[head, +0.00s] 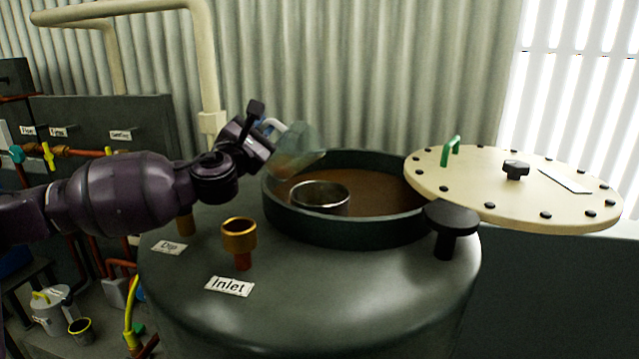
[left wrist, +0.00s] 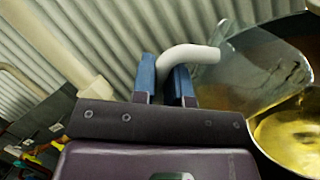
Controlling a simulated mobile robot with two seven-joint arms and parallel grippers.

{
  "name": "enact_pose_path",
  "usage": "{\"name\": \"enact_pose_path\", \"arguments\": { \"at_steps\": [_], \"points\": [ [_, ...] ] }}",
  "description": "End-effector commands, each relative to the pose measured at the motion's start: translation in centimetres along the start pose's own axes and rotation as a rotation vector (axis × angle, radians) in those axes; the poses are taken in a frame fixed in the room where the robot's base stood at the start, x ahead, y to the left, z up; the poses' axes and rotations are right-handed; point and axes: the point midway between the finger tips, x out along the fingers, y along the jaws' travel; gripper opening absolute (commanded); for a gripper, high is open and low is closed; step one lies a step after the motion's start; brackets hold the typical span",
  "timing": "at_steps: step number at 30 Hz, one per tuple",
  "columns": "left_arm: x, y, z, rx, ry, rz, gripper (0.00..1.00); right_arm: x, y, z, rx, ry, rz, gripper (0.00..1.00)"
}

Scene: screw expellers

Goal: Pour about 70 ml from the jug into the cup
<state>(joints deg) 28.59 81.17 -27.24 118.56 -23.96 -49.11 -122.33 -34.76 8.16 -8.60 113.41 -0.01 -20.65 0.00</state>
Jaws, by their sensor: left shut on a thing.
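The clear jug (head: 298,150) is held tilted above the left part of the tank's open hatch, up and to the left of the cup. My left gripper (head: 268,133) is shut on its pale handle, which also shows between the blue fingers in the left wrist view (left wrist: 190,54). The jug's clear wall (left wrist: 245,65) fills the upper right there. The metal cup (head: 321,197) stands upright inside the hatch, with brownish content or reflection inside. I cannot make out a stream or the liquid level. My right gripper is not in view.
The dark tank (head: 330,285) has a raised hatch rim (head: 345,232) around brown liquid (head: 385,195). A cream lid (head: 480,190) sits swung aside at the right. A black knob (head: 450,217) and a brass inlet funnel (head: 239,236) stand up near the rim.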

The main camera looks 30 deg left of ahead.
Motion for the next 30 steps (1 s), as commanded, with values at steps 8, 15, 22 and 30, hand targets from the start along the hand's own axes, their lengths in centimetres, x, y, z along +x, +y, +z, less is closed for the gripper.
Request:
{"name": "enact_pose_path", "arguments": {
  "at_steps": [8, 15, 22, 30],
  "points": [
    [-0.01, 0.01, 0.0, 0.0, -0.003, 0.003, 0.0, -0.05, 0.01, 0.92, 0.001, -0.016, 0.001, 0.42],
    [0.0, 0.01, 0.02, 0.001, -0.003, 0.002, 0.0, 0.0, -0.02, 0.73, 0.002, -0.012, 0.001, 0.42],
    [0.0, 0.03, 0.04, 0.002, -0.004, 0.003, 0.0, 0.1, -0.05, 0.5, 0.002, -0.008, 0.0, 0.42],
    [0.05, 0.12, -0.19, -0.027, 0.01, 0.002, 0.0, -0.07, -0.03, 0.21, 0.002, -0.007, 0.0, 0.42]
  ]
}}
